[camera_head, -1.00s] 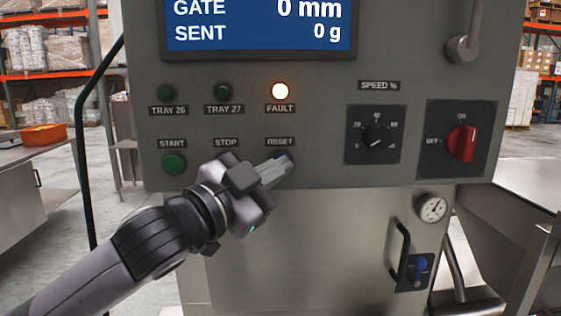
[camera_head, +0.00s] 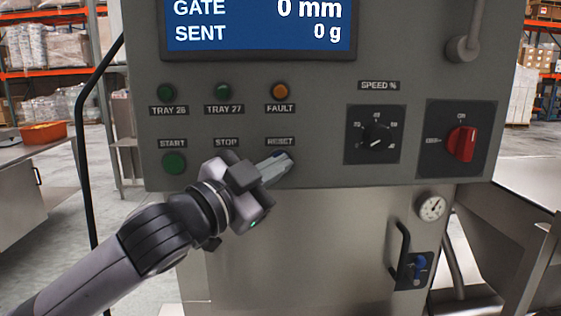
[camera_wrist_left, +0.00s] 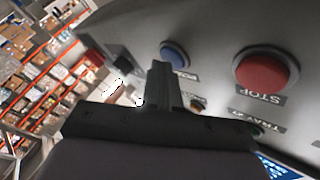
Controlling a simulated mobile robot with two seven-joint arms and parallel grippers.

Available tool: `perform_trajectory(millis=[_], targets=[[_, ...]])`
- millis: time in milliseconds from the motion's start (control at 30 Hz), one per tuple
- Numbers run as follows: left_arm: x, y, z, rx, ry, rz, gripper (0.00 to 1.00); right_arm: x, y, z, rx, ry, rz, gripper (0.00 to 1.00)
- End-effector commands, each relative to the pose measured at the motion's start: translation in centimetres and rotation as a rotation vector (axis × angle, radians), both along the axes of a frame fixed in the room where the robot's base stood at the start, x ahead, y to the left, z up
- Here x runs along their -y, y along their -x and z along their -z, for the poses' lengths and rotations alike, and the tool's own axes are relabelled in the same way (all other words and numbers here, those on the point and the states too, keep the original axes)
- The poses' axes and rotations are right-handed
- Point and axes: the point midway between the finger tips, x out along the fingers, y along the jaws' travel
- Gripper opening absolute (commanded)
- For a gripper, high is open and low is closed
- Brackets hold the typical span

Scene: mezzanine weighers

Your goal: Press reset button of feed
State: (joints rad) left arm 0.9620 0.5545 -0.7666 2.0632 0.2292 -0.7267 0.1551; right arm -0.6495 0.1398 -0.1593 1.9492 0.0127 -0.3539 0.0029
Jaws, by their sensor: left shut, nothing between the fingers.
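The grey control panel (camera_head: 320,170) carries a RESET label (camera_head: 280,142); the button under it is mostly hidden by my left gripper (camera_head: 284,162) in the head view. In the left wrist view the blue reset button (camera_wrist_left: 175,54) shows right beside the tips of my shut, empty fingers (camera_wrist_left: 161,66). I cannot tell whether they touch it. The FAULT lamp (camera_head: 280,91) above is unlit, dull orange. The display (camera_head: 258,25) reads GATE 0 mm and SENT 0 g. My right gripper is not in view.
A red STOP button (camera_wrist_left: 266,70) lies close by in the left wrist view. The green START button (camera_head: 174,163) is at the panel's left. The speed knob (camera_head: 376,137) and red rotary switch (camera_head: 462,142) are to the right. A door handle (camera_head: 400,250) sticks out below.

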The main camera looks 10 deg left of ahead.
Motion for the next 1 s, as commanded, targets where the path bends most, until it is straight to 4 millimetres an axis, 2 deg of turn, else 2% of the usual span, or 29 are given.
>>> perform_trajectory(millis=[267,600,1000], targets=[[0.0,0.0,0.0,-0.001,0.000,-0.002,0.00,0.0,0.0,0.0,0.000,0.000,0.000,0.00],[0.3,1.5,0.1,-0.001,0.000,0.000,0.00,0.0,0.0,-0.2,0.000,0.000,0.000,0.00],[0.4,2.1,0.0,-0.001,0.000,-0.001,0.00,0.0,0.0,-0.3,0.000,0.000,0.000,0.00]])
